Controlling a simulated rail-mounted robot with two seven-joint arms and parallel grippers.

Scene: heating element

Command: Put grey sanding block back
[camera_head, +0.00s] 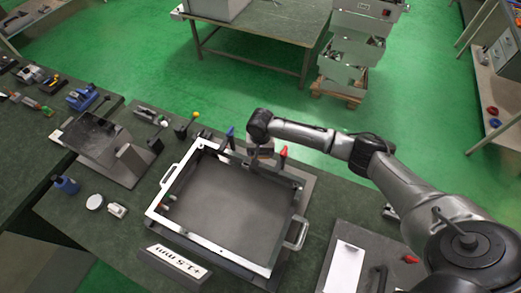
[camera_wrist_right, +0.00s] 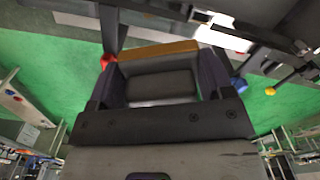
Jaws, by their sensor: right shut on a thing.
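My right gripper (camera_head: 262,158) is over the far side of the white-framed tray, near its back right corner. In the right wrist view, its two dark fingers (camera_wrist_right: 160,88) are shut on a grey block (camera_wrist_right: 160,85) with an orange-brown edge, which I take for the grey sanding block. In the head view the gripper mostly hides the block, so I cannot tell whether it touches anything below. My left gripper is not in view.
The metal-framed tray (camera_head: 154,209) with handles lies on the dark green bench. Red (camera_head: 283,152) and blue (camera_head: 229,132) clamp handles stand at its back edge. A sloped grey fixture (camera_head: 95,138) is to the left. A white plate (camera_head: 343,267) lies at the front right.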

